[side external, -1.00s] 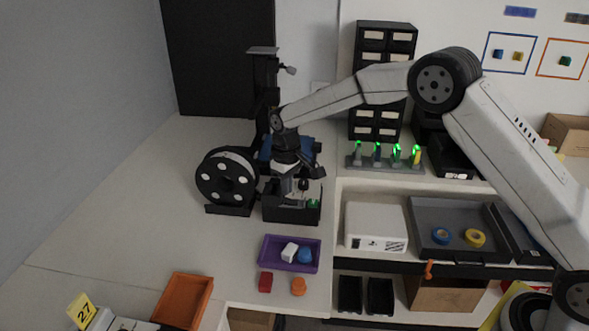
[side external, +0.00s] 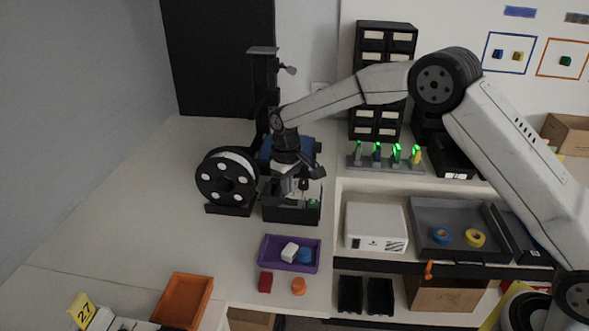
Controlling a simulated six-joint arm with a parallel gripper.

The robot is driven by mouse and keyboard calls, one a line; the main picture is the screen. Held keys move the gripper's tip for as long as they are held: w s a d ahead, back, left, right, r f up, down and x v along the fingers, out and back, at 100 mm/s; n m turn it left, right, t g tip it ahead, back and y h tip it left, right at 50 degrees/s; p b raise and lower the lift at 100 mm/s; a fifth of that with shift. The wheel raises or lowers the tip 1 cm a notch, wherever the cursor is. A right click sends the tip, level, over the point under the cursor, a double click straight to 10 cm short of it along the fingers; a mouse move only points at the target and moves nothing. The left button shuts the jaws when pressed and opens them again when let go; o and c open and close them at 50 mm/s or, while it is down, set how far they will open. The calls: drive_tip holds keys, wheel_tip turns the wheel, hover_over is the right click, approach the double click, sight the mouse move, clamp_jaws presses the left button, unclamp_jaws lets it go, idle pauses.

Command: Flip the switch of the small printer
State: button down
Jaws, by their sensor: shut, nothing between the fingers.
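The small printer is black, with a tall column (side external: 265,85) and a box-shaped black base (side external: 291,212) on the table. A small green spot (side external: 313,204) shows at the right of the base's front; I cannot make out the switch lever. My gripper (side external: 303,186) points down just above the base, near the green spot. It is shut with nothing seen in it. Whether its tips touch the printer cannot be told. My wrist hides the middle of the printer and part of its blue plate (side external: 270,150).
A filament spool (side external: 227,180) stands close left of the printer. A purple tray (side external: 267,254) holds a white block and a blue piece in front. A red block (side external: 265,282) and an orange piece (side external: 299,287) lie nearer. The left tabletop is clear.

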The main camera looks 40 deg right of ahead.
sight(292, 202)
drive_tip(key=shift+f, duration=1.3)
idle(1.2)
drive_tip(key=shift+r, duration=3.55)
drive_tip(key=shift+s, duration=0.1)
drive_tip(key=shift+s+d+r, duration=0.15)
drive_tip(key=shift+s+d, duration=0.15)
drive_tip(key=shift+s, duration=0.2)
drive_tip(key=s+d+f+m+t, duration=0.1)
drive_tip(key=s+d, duration=0.2)
drive_tip(key=s, duration=1)
drive_tip(key=s+d+f+m+t, duration=0.1)
drive_tip(key=s+d+m, duration=0.1)
drive_tip(key=s, duration=1.1)
drive_tip(key=shift+s+d+f+t, duration=0.15)
drive_tip(key=shift+s+d+t, duration=0.2)
drive_tip(key=shift+d, duration=0.4)
